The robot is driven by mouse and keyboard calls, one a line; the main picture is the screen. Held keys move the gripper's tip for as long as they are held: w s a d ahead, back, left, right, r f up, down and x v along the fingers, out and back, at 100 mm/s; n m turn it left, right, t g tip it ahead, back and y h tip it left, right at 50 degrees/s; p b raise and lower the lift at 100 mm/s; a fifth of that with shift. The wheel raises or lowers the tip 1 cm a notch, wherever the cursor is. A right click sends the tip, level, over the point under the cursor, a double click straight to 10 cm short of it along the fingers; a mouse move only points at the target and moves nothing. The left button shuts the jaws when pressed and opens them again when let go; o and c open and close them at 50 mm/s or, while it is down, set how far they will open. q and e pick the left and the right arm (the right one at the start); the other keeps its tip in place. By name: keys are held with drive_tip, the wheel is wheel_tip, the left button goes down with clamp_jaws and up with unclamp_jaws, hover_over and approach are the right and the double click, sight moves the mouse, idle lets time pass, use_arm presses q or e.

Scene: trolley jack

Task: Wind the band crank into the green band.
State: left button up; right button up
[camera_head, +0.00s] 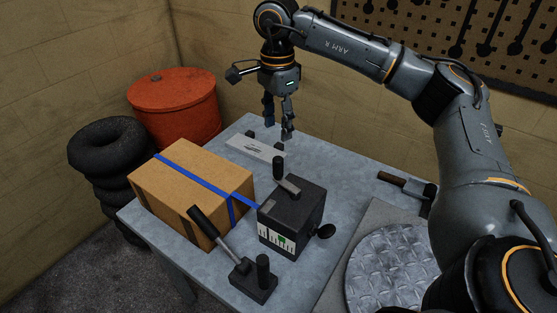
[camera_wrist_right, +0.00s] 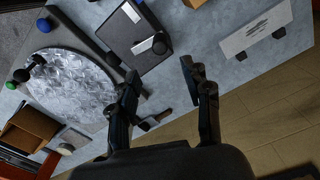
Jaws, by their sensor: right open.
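The band crank (camera_head: 287,183) is a grey arm with an upright black knob on top of a dark box (camera_head: 300,215). A blue strap runs from this box to a cardboard carton. A white gauge (camera_head: 264,236) on the box's front has dark marks and a green band (camera_head: 282,239); the pointer is too small to read. My left gripper is out of view.
The strapped carton (camera_head: 187,180) fills the table's left side. A lever on a dark base (camera_head: 252,285) stands in front. A white plate (camera_head: 257,147) lies at the back. A round metal plate (camera_head: 392,265) and a hammer-like tool (camera_head: 405,186) are at right.

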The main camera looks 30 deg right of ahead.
sight(278, 158)
wheel_tip(278, 158, down, 12)
drive_tip(key=p, duration=0.2)
drive_tip(key=shift+f+p, duration=0.1)
drive_tip(key=shift+p, duration=0.2)
clamp_jaws()
